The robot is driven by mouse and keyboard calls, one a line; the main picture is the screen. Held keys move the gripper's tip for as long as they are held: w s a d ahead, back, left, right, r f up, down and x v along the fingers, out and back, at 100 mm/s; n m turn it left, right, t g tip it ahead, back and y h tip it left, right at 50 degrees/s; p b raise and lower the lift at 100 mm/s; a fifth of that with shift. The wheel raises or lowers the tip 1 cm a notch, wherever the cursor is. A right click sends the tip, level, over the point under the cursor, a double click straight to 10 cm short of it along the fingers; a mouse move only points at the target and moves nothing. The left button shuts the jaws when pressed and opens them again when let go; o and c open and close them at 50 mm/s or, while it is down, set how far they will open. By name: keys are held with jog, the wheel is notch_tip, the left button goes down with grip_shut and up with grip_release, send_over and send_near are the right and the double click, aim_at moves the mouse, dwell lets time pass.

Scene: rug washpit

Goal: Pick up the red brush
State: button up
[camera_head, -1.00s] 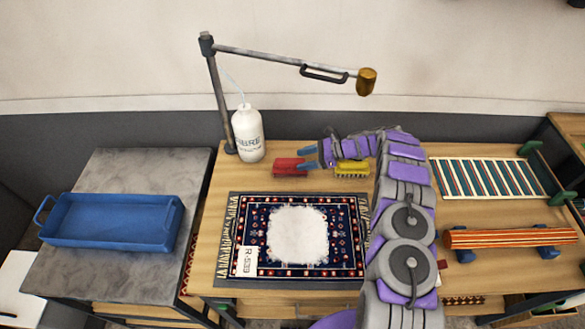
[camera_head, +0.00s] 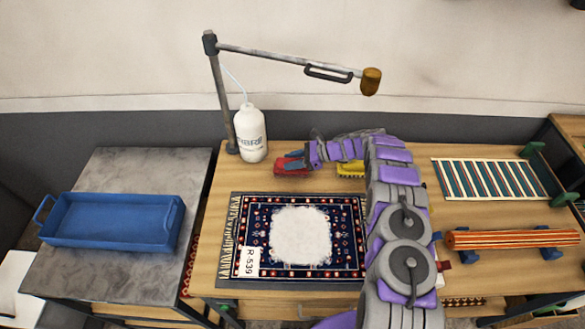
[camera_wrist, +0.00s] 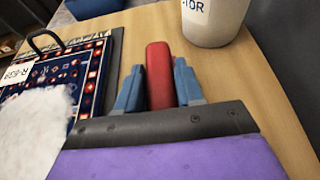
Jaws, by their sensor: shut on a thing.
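The red brush (camera_head: 284,168) lies on the wooden table behind the small rug, right of the white bottle. My gripper (camera_head: 294,161) reaches it from the right, with its blue fingers at the brush. In the wrist view, the red brush (camera_wrist: 159,75) stands between the two blue fingers of my gripper (camera_wrist: 160,88), one on each side, and they are shut on it. The brush's lower side is hidden, so I cannot tell whether it is clear of the table.
A yellow brush (camera_head: 351,170) sits just right, partly behind my arm. The white bottle (camera_head: 250,133) and lamp-like metal arm (camera_head: 290,58) stand close on the left. The patterned rug (camera_head: 240,215) with white foam lies in front. A blue tray (camera_head: 110,222) is far left.

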jog(key=shift+a, duration=0.1)
jog(key=c, duration=0.4)
jog(key=shift+c, duration=0.5)
jog(key=shift+d, duration=0.2)
